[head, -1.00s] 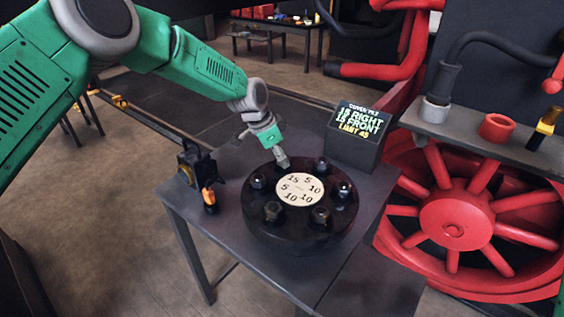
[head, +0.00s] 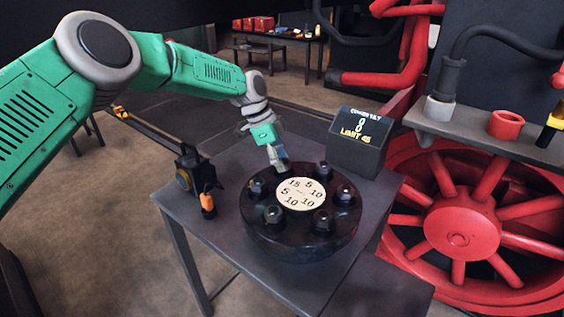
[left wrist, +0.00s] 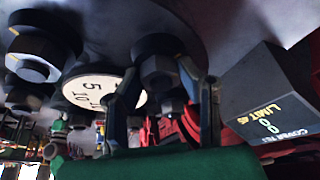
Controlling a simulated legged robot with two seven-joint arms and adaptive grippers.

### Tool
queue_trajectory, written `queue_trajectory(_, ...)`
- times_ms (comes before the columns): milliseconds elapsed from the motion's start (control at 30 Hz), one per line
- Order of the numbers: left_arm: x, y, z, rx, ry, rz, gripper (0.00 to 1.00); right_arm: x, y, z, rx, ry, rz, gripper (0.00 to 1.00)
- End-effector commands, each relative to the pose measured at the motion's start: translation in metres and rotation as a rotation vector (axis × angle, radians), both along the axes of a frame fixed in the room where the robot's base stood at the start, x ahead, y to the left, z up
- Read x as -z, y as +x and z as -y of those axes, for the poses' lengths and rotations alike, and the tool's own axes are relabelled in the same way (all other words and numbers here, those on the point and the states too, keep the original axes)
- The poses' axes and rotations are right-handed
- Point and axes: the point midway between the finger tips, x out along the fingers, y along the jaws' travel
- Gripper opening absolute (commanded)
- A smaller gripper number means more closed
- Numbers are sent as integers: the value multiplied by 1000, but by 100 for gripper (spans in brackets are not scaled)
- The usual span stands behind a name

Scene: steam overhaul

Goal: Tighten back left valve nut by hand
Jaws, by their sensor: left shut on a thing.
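The round black valve cover (head: 300,243) sits on the grey table, with dark nuts around its rim and a white number disc (head: 301,191) in its middle. My left gripper (head: 279,163) reaches down to the back left of the cover and is shut on the back left valve nut. In the left wrist view the fingers (left wrist: 163,98) stand on both sides of that nut (left wrist: 158,72). In the head view the gripper mostly hides the nut. My right gripper is not in view.
A dark display box (head: 357,142) behind the cover shows zeros and "LIMIT 45". A small black device with an orange handle (head: 207,201) stands at the table's left edge. A red wheel (head: 459,228) and a shelf (head: 480,143) are at the right.

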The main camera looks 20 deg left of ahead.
Motion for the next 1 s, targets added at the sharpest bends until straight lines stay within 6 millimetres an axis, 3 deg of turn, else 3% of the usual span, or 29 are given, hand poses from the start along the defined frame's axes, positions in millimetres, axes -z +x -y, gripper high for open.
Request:
queue_trajectory(300,-2,3,-2,-1,3,10,3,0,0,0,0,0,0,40)
queue_trajectory(333,-2,3,-2,-1,3,10,42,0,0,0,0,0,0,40)
queue_trajectory(367,-2,3,-2,-1,3,10,52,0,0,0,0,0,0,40)
queue_trajectory(767,-6,1,-3,-1,1,6,52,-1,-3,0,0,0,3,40)
queue_trajectory(1000,-45,0,-19,-3,0,9,52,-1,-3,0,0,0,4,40)
